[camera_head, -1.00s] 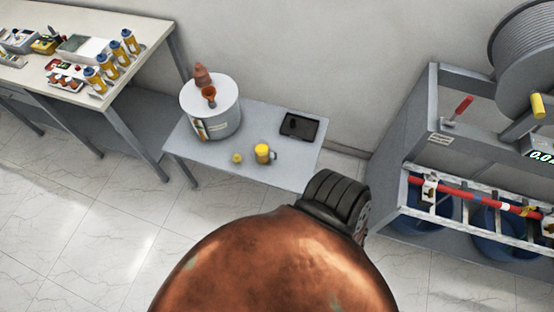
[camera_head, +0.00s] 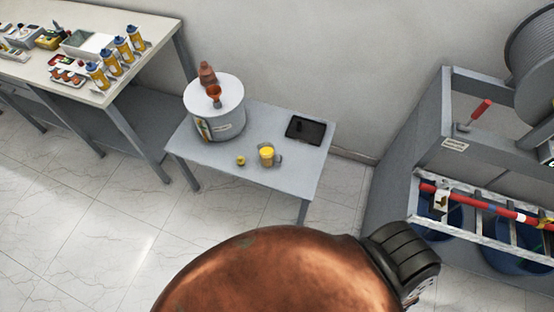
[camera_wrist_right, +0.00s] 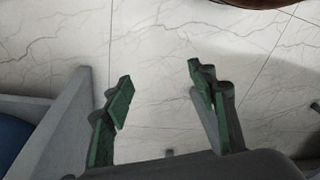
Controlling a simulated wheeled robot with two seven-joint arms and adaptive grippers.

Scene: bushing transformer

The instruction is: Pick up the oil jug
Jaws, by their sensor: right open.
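The oil jug (camera_head: 266,155) appears as a small yellow container with a grey handle on its right side. It stands upright on the small grey table (camera_head: 290,178) in the head view, near the table's front edge. A small yellow cap-like piece (camera_head: 241,160) lies to its left. My right gripper (camera_wrist_right: 160,75) is open and empty in the right wrist view, with bare marble floor between and beyond its fingers. The jug is not in that view. Neither gripper shows in the head view.
A dark tablet-like object (camera_head: 306,130) lies at the table's back right. A workbench (camera_head: 100,97) stands left, and a grey reel frame (camera_head: 430,175) right. Floor lies open in front.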

